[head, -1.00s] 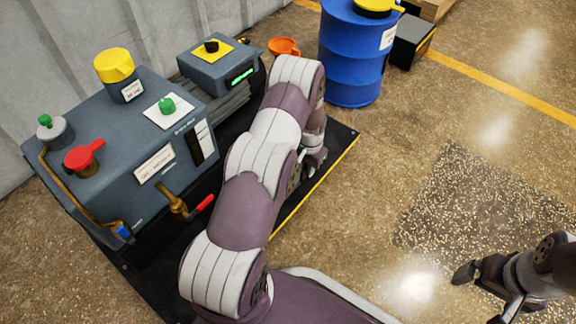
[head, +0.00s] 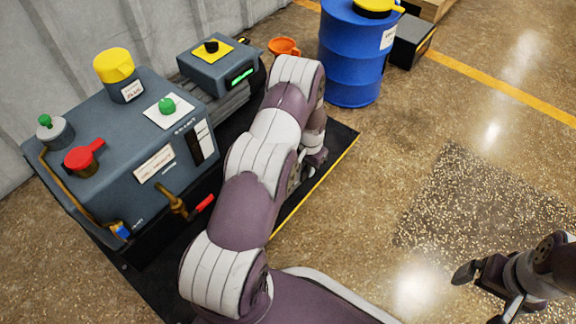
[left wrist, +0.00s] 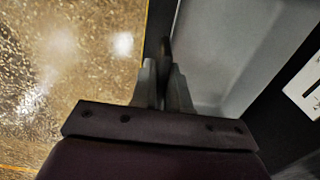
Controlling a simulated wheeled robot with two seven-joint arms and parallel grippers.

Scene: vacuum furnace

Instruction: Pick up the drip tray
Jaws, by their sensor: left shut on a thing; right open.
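The drip tray (left wrist: 222,45) shows in the left wrist view as a light grey, shallow pan with a raised rim. My left gripper (left wrist: 166,82) is shut on the tray's near left rim, with the fingers close together on either side of it. In the head view my left arm hides the tray, and only part of my left gripper (head: 317,158) shows beyond the arm. I cannot tell from these views whether the tray is off the base. My right gripper (head: 486,291) is open and empty above the floor at the lower right.
The grey pump unit (head: 150,140) with a red lever and brass drain tap stands left of my left arm on a black base (head: 335,150) with a yellow edge. A blue drum (head: 350,60) and an orange funnel (head: 284,46) are behind. The floor at right is clear.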

